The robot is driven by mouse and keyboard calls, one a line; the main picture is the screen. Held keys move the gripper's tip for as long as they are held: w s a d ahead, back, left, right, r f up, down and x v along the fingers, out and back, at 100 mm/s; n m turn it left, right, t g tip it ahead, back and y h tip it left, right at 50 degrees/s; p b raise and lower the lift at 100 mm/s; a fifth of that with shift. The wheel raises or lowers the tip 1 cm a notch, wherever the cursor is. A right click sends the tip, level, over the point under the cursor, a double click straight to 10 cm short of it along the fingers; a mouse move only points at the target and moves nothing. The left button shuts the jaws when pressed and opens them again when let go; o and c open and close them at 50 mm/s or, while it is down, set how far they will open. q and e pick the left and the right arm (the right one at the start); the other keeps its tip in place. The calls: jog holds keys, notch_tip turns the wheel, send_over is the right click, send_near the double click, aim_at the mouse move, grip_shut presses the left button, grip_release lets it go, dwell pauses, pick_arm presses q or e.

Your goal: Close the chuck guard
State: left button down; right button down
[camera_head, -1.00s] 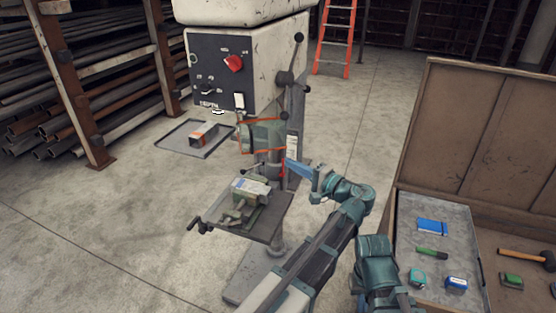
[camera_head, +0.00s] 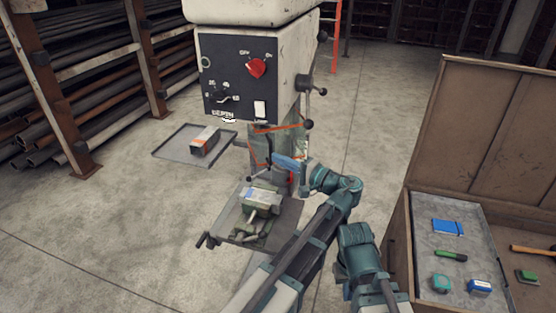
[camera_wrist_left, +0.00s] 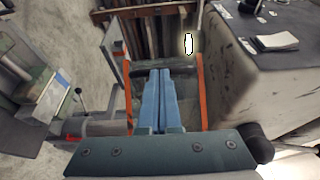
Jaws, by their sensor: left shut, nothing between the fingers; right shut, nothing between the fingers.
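The chuck guard (camera_head: 280,128) is on the drill press below its control box. It shows as a see-through panel with orange edges, set at an angle. In the left wrist view, its orange edge bars (camera_wrist_left: 201,92) stand on both sides of my fingers, with a dark bar across the far end. My left gripper (camera_head: 277,160) is shut and empty, its blue fingers at the guard. Those fingers (camera_wrist_left: 160,74) point in between the bars in the left wrist view. I cannot tell whether they touch the panel. My right arm shows at lower right, but its fingers are not visible.
A vise (camera_head: 262,199) sits on the drill table below the guard. A grey tray (camera_head: 172,152) holding a box (camera_head: 205,140) is left of the press. A workbench with a grey mat (camera_head: 425,212) and tools is at right. Pipe racks stand far left.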

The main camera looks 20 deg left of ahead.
pick_arm(q)
jog(key=shift+d, duration=0.1)
jog(key=w+a+m+t+h, duration=0.2)
jog(key=w+a+m+t, duration=0.1)
jog(key=a, duration=1.2)
jog(key=shift+w+t, duration=0.2)
jog(key=shift+t, duration=0.3)
jog(key=shift+a, duration=0.15)
jog(key=shift+s, duration=0.15)
